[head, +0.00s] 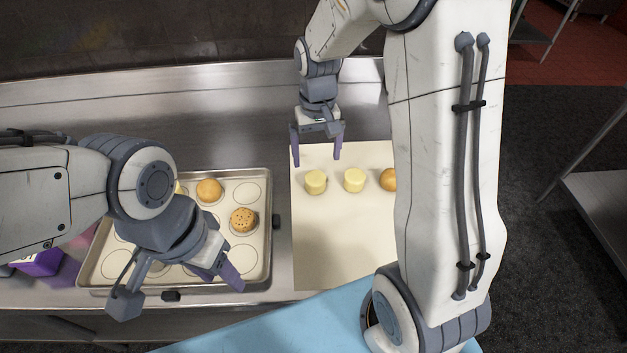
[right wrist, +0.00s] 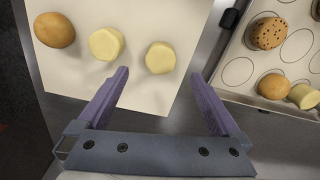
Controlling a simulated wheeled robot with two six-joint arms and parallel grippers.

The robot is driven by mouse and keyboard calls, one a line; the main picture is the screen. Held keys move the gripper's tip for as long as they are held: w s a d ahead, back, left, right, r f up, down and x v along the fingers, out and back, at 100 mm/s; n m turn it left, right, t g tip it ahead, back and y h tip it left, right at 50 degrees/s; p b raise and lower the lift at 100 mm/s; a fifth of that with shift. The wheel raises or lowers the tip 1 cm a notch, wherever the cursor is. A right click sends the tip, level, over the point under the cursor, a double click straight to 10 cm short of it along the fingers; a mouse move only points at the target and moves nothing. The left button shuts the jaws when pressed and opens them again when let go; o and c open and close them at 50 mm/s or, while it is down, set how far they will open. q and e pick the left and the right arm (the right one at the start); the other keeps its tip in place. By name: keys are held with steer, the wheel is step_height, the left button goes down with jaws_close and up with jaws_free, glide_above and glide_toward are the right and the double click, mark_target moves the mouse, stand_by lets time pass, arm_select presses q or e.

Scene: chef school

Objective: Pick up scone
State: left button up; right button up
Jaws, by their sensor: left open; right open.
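Two pale yellow, flat-topped round pieces that look like plain scones stand on a cream board: a left one (head: 315,182) and a right one (head: 354,180). A golden-brown round bun (head: 389,180) sits right of them, partly hidden by my right arm. My right gripper (head: 317,160) is open and empty above the board's far edge, close to the left pale scone. In the right wrist view that scone (right wrist: 160,57) lies just beyond and between the fingertips (right wrist: 160,74), not held. My left gripper (head: 214,278) is open over the tray's near edge, with nothing seen in it.
A metal baking tray (head: 264,182) with printed circles stands left of the board (head: 325,255). It holds a golden bun (head: 209,190), a speckled bun (head: 243,219) and a pale piece (right wrist: 304,96). A purple box (head: 38,262) is at far left. The board's near half is clear.

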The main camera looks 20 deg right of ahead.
mark_target(316, 177)
step_height(316, 177, down, 4)
steer(key=shift+f, duration=0.15)
step_height(316, 177, down, 4)
steer(key=shift+w+f+p, duration=0.1)
steer(key=shift+w+p, duration=0.05)
steer(key=shift+p, duration=0.55)
steer(key=shift+f, duration=0.5)
steer(key=c, duration=1.4)
